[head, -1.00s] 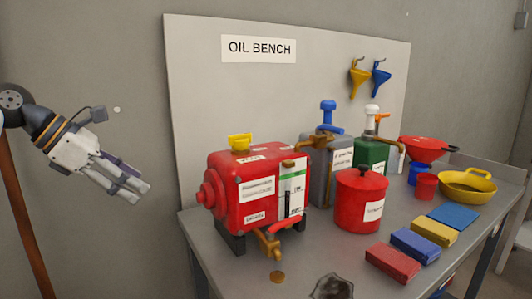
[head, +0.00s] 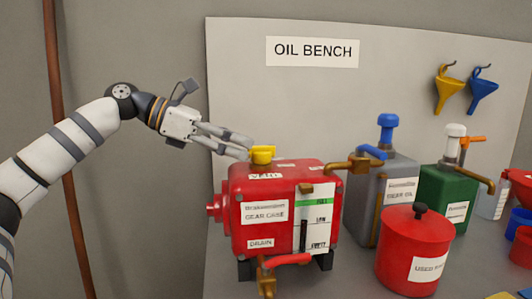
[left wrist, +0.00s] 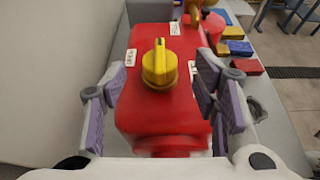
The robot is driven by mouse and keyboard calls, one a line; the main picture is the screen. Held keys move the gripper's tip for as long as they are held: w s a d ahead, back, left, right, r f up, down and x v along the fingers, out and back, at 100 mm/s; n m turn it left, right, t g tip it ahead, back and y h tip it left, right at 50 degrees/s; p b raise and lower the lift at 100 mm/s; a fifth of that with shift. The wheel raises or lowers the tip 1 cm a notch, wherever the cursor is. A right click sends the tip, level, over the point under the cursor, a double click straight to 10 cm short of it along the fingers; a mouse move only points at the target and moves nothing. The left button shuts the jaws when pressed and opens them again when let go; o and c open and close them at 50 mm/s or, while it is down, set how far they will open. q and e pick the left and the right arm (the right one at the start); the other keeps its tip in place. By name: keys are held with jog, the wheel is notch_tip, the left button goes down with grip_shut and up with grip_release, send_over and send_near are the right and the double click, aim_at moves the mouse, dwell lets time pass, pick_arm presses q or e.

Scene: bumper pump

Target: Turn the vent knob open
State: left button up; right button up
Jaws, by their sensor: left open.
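The yellow vent knob (head: 262,155) sits on top of the red gear case (head: 264,215). In the left wrist view the knob (left wrist: 159,65) is round with a raised bar across it, pointing roughly away from the wrist. My left gripper (head: 245,147) comes in from the left, its fingertips close to the knob. In the left wrist view its purple-padded fingers are open, with the knob between and ahead of them. They look apart from the knob. My right gripper is not in view.
A brass spout (head: 348,165) reaches close to the case's right top edge from the grey can (head: 385,200). A red lidded can (head: 408,250) stands front right, with a green can (head: 448,200) behind it. The back board (head: 300,100) rises behind the case.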

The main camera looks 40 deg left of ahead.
aim_at(261, 150)
pick_arm(q)
jog(key=x, duration=0.5)
jog(key=shift+w+d, duration=0.15)
jog(key=shift+w, duration=0.05)
jog(key=shift+c, duration=0.4)
